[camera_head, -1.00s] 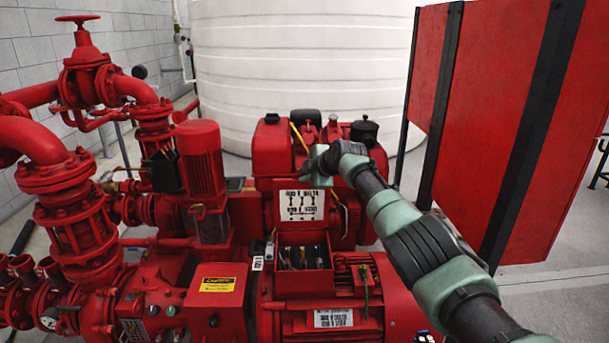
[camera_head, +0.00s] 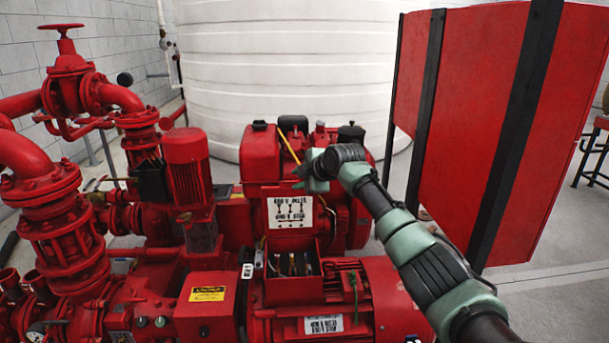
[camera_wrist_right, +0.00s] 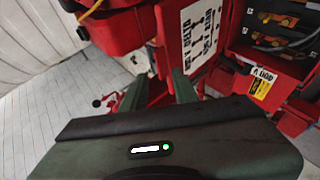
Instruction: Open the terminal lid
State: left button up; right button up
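The terminal lid (camera_head: 264,216) is a red plate with a white printed label on its inner face. It stands raised at the back of the red terminal box (camera_head: 290,292), whose open inside shows terminals and wires. My right gripper (camera_head: 308,176) is behind and above the lid's top edge in the head view. In the right wrist view the labelled lid (camera_wrist_right: 203,30) is beyond the fingers, and the open box (camera_wrist_right: 277,61) is to the right. The two green fingers (camera_wrist_right: 158,92) are apart with nothing visible held between them. My left gripper is not in view.
A red engine block (camera_head: 259,158) stands behind the box, with a finned motor (camera_head: 375,300) in front. A vertical red pump motor (camera_head: 188,170) and pipework are to the left. A tall red panel (camera_head: 470,120) stands right of my arm. A white tank (camera_head: 285,60) is behind.

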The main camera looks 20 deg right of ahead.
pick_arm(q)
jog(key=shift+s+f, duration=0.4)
pick_arm(e)
jog(key=shift+v, duration=1.85)
jog(key=shift+f, duration=0.1)
